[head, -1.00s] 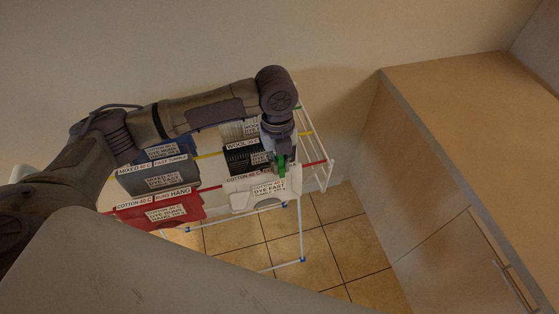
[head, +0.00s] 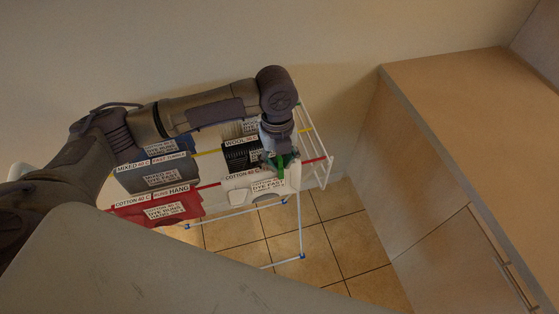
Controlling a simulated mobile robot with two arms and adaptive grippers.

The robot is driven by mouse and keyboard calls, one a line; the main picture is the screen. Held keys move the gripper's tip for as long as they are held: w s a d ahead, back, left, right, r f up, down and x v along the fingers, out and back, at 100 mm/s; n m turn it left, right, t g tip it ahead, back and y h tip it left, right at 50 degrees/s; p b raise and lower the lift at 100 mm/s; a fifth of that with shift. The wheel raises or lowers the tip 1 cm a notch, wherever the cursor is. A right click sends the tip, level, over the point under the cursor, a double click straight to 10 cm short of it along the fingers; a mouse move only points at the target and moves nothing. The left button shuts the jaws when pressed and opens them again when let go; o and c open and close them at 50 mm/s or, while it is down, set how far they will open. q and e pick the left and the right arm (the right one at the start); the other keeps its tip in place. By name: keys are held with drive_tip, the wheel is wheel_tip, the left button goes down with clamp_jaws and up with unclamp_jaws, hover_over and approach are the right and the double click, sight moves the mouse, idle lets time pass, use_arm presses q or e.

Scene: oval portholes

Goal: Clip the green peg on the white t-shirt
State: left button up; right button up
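The white t-shirt (head: 237,196) hangs over the red-marked rod at the front right of the drying rack, with paper labels on it. The green peg (head: 281,169) is at the shirt's upper right edge, near the rod, and overlaps the shirt in this view. My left gripper (head: 280,161) is directly above and around the peg. Its fingers look spread apart, with the peg between them. The wrist hides the peg's top, and its exact grip on the cloth is too small to tell. My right gripper is not in view.
On the rack, a red garment (head: 155,210) hangs left of the shirt. A grey garment (head: 155,177) and a black one (head: 242,155) hang behind. A wooden cabinet (head: 440,150) stands to the right. Tiled floor (head: 340,240) lies open between them.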

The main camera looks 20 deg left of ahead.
use_arm(q)
drive_tip(key=shift+f, duration=0.1)
drive_tip(key=shift+r, duration=0.25)
wheel_tip(320, 180, up, 12)
drive_tip(key=w, duration=0.1)
drive_tip(key=shift+w+a+f, duration=0.15)
drive_tip(key=shift+a+f, duration=0.05)
drive_tip(key=shift+a, duration=0.2)
